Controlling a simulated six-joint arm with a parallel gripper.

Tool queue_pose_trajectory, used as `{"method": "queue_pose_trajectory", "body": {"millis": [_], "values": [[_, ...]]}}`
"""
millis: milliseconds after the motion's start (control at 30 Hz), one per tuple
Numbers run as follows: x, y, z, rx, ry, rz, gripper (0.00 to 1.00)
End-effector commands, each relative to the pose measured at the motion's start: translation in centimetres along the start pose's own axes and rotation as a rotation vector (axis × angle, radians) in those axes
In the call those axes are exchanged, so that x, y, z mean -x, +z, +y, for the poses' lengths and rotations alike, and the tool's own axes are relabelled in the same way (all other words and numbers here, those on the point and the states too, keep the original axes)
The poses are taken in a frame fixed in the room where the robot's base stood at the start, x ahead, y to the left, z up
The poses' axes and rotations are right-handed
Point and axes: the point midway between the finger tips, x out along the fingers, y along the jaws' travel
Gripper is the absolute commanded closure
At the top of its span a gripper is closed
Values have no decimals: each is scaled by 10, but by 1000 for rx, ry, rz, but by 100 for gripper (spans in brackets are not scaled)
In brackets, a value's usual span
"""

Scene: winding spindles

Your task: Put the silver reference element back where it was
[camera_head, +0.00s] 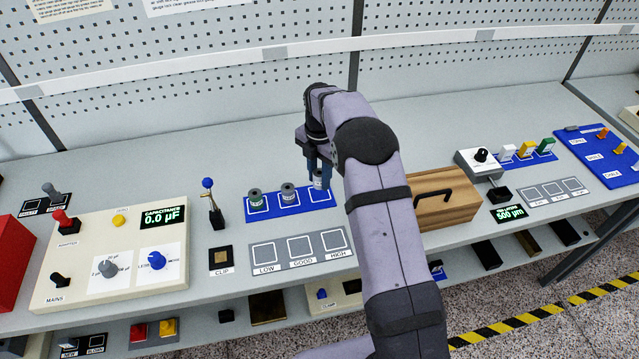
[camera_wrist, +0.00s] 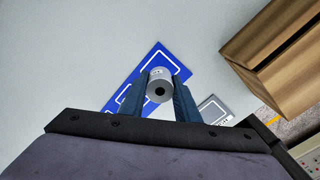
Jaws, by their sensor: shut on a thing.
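My gripper (camera_head: 319,170) is over the right end of a blue board (camera_head: 262,215) with white-outlined squares. It is shut on a silver-grey cylinder with a dark centre hole, the silver reference element (camera_wrist: 159,84), seen end-on between the two fingers in the wrist view. The blue board (camera_wrist: 135,82) lies beneath it there. I cannot tell whether the cylinder touches the board.
A grey LOW/GOOD/HIGH board (camera_head: 283,259) lies in front of the blue board. A wooden box (camera_head: 449,196) with a dark handle stands to the right. A blue-knobbed lever (camera_head: 213,205) stands to the left, beside the capacitance meter panel (camera_head: 110,250). Bench behind is clear.

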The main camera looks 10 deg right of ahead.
Motion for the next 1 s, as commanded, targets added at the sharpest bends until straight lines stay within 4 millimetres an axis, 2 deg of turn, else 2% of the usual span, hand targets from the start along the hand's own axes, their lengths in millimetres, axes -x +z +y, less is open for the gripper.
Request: {"method": "queue_pose_trajectory", "body": {"millis": [300, 733, 767, 800, 833, 1000], "values": [[-32, -1, -1, 0, -3, 2, 98], [-38, 0, 0, 0, -1, 1, 98], [-37, 0, 0, 0, -1, 1, 67], [-37, 0, 0, 0, -1, 1, 57], [-37, 0, 0, 0, -1, 1, 53], [-37, 0, -1, 0, -1, 1, 53]]}}
